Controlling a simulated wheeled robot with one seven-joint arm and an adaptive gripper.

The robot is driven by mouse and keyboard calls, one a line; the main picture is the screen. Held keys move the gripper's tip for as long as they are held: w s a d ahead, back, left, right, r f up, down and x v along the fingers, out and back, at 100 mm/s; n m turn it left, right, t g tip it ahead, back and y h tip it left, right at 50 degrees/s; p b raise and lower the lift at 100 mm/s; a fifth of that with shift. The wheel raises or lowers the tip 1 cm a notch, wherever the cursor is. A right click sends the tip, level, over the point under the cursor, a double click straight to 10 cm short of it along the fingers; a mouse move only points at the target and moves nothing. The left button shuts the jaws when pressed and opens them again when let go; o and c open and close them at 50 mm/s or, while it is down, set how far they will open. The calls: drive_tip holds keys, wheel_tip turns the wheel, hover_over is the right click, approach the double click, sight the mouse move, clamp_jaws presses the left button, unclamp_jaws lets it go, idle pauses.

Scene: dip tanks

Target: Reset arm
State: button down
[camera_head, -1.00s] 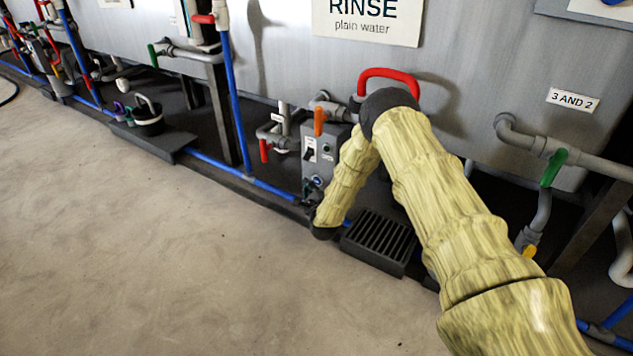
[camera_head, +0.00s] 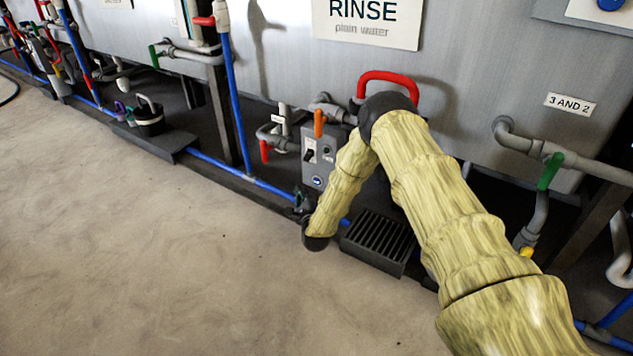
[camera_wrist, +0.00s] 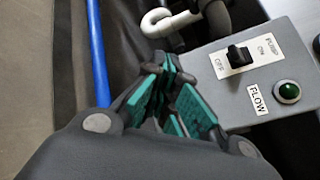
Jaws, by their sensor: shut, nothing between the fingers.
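My arm, in a yellowish sleeve, reaches down in front of the rinse tank in the head view. My gripper shows in the wrist view (camera_wrist: 168,68), its teal-padded fingers shut at the tips with nothing between them. It is beside a grey control box (camera_wrist: 265,75) and does not appear to touch it. The box carries a black rocker switch (camera_wrist: 239,55) on a plate marked PUMP, ON and OFF, and a green lamp (camera_wrist: 287,92) beside a FLOW label. The box also shows in the head view (camera_head: 318,172), partly behind my forearm. In the head view my fingers are mostly hidden.
The grey rinse tank (camera_head: 450,60) has a red handle (camera_head: 388,76). A black floor grate (camera_head: 378,241) lies below my arm. Pipes with an orange valve handle (camera_head: 319,124), a red one (camera_head: 264,151) and a green one (camera_head: 550,171) are nearby. Open floor (camera_head: 150,260) lies left.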

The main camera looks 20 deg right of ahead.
drive_tip(key=shift+s+a, duration=0.15)
idle(0.3)
drive_tip(key=s+a+f+n+g+y+p, duration=0.1)
drive_tip(key=s+a+f+n+g+p, duration=0.3)
drive_tip(key=s, duration=0.6)
drive_tip(key=s+f+n+g+y+b, duration=0.1)
drive_tip(key=s+f+n+g, duration=0.1)
drive_tip(key=s+n, duration=0.55)
drive_tip(key=s+a+f+n+g+y+p, duration=0.1)
drive_tip(key=s+a+f+n+g+p, duration=0.15)
drive_tip(key=s, duration=0.85)
drive_tip(key=s+d+r+n+g+p, duration=0.1)
drive_tip(key=s+r+n+g, duration=0.25)
drive_tip(key=s, duration=0.75)
drive_tip(key=s+d+r+n+g+h+p, duration=0.15)
drive_tip(key=s+n, duration=0.35)
drive_tip(key=s, duration=0.7)
drive_tip(key=s+d+r+n+g+y+p, duration=0.1)
drive_tip(key=s+d+r+n+g+p, duration=0.25)
drive_tip(key=s, duration=0.75)
wheel_tip(320, 180, up, 37)
drive_tip(key=a+n+p, duration=0.1)
drive_tip(key=a+p, duration=0.1)
drive_tip(key=p, duration=3.4)
drive_tip(key=shift+w+h, duration=0.25)
drive_tip(key=shift+h, duration=0.1)
